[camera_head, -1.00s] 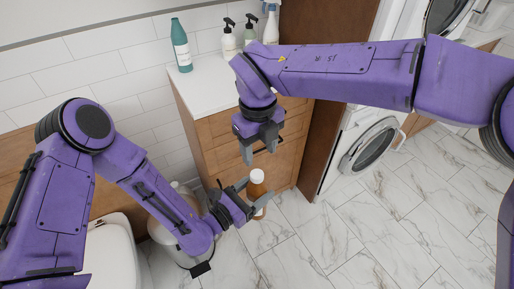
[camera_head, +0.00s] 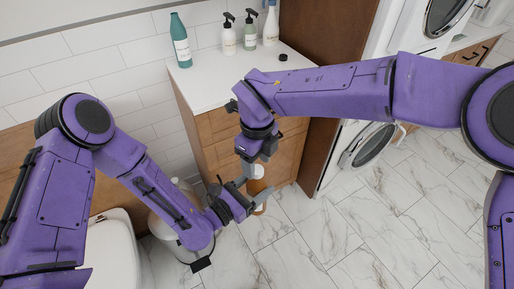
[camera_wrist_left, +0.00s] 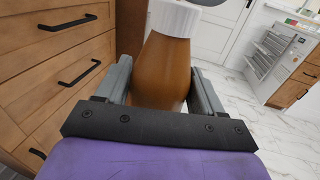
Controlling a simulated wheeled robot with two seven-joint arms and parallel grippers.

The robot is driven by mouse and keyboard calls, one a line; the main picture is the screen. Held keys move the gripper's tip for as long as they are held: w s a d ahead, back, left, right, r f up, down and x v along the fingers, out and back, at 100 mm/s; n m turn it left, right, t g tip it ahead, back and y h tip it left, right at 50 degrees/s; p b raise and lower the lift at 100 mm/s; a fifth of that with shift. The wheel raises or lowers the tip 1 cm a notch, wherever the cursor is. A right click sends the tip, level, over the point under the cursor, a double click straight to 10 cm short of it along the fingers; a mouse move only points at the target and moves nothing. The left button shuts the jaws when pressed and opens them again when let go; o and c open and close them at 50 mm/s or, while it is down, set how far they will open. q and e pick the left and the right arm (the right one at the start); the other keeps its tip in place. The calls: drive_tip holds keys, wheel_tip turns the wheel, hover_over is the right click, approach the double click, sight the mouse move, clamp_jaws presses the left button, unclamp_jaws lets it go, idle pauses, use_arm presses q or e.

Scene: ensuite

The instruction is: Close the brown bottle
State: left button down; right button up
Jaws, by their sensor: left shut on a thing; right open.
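The brown bottle (camera_head: 257,187) is upright in my left gripper (camera_head: 249,193), held above the floor in front of the wooden cabinet. In the left wrist view its brown body (camera_wrist_left: 162,70) sits between the two grey fingers, with a white ribbed cap (camera_wrist_left: 174,17) at its top. Whether the cap is screwed tight cannot be told. My right gripper (camera_head: 257,163) points down, open, with its fingers at the height of the cap. Its fingers partly hide the cap in the head view, and contact cannot be told.
The white counter (camera_head: 205,88) above the drawers carries a teal bottle (camera_head: 180,42), pump bottles (camera_head: 229,38), a white bottle (camera_head: 271,25) and a small black round thing (camera_head: 283,57). A bin (camera_head: 182,235) stands behind my left arm. The marble floor (camera_head: 330,240) at right is clear.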

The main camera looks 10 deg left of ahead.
drive_tip(key=shift+f, duration=1.1)
drive_tip(key=shift+c, duration=0.3)
clamp_jaws()
drive_tip(key=shift+o, duration=1)
unclamp_jaws()
drive_tip(key=shift+r, duration=0.1)
